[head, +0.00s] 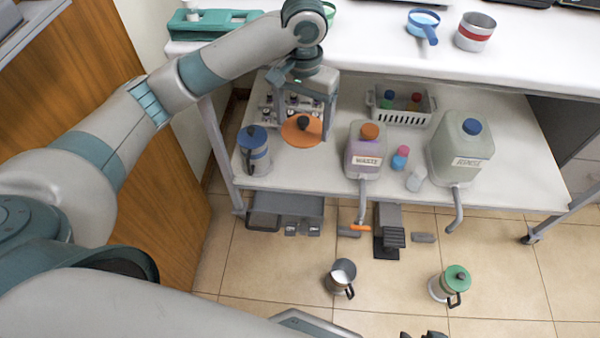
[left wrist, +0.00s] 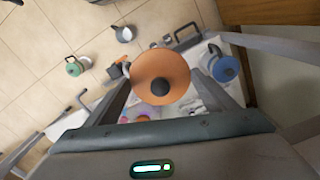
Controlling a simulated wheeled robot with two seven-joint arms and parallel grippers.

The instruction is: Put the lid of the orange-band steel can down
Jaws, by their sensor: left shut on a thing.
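My left gripper (head: 312,122) is shut on the orange lid (head: 300,136), a round disc with a black knob. The lid hangs over the left part of the lower shelf. In the left wrist view the orange lid (left wrist: 160,67) sits between the two fingers, its knob towards the camera. An open steel can (head: 341,280) with whitish contents stands on the floor, lidless; I cannot make out its band. It also shows in the left wrist view (left wrist: 124,34). My right gripper is not clearly in view; a dark shape is cut off at the bottom edge.
A blue-lidded can (head: 254,155) stands left of the lid on the shelf (head: 310,178). The waste jug (head: 364,155) and rinse jug (head: 458,152) stand right. A green-lidded can (head: 446,288) is on the floor. The white bench (head: 380,50) is above. Shelf between blue-lidded can and jug looks free.

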